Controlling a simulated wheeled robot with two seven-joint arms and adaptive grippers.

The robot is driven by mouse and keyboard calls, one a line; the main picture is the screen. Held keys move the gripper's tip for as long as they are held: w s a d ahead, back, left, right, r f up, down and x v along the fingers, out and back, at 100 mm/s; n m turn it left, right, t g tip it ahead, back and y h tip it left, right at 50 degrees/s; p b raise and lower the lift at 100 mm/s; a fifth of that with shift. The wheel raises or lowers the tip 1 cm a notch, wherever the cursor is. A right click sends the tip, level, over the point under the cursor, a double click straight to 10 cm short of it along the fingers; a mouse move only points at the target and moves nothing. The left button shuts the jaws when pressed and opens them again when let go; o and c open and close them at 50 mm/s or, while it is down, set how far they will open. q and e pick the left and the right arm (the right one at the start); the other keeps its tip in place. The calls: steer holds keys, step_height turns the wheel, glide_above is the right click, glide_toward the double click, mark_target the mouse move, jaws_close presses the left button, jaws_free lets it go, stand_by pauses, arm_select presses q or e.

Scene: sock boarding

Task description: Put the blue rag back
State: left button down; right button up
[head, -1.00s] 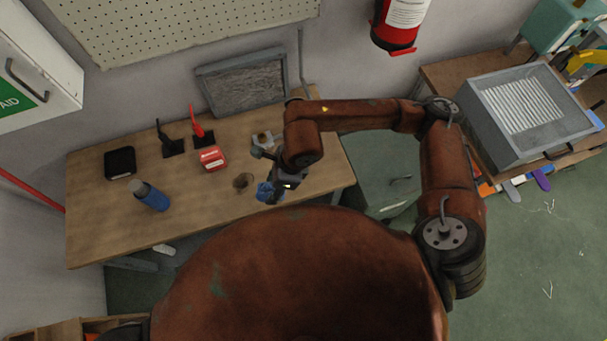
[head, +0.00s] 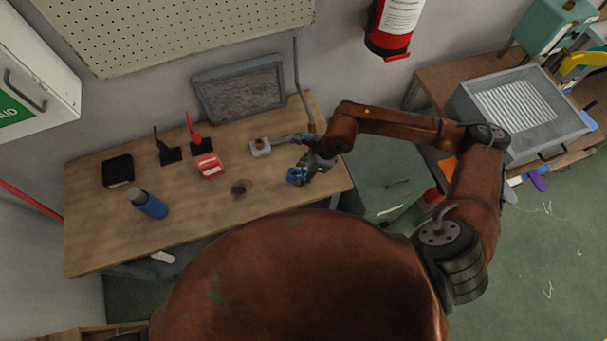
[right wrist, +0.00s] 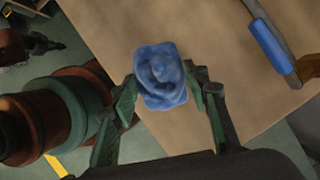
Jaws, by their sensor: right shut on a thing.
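The blue rag (head: 297,176) is a small crumpled bundle at the right end of the wooden table (head: 110,225). My right gripper (head: 309,168) is shut on it. In the right wrist view the rag (right wrist: 160,76) sits between the two fingertips of my right gripper (right wrist: 162,88), with the table top behind it. I cannot tell whether the rag touches the table. My left gripper is not in view.
A framed grey panel (head: 240,88) leans at the back. A blue-handled tool (right wrist: 268,42) lies beyond the rag in the wrist view.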

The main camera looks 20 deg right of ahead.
steer(key=shift+w+d+f, duration=0.15)
steer(key=shift+d+f, duration=0.05)
steer(key=shift+f, duration=1.75)
steer(key=shift+f, duration=0.15)
steer(key=o, duration=1)
steer(key=v, duration=1.2)
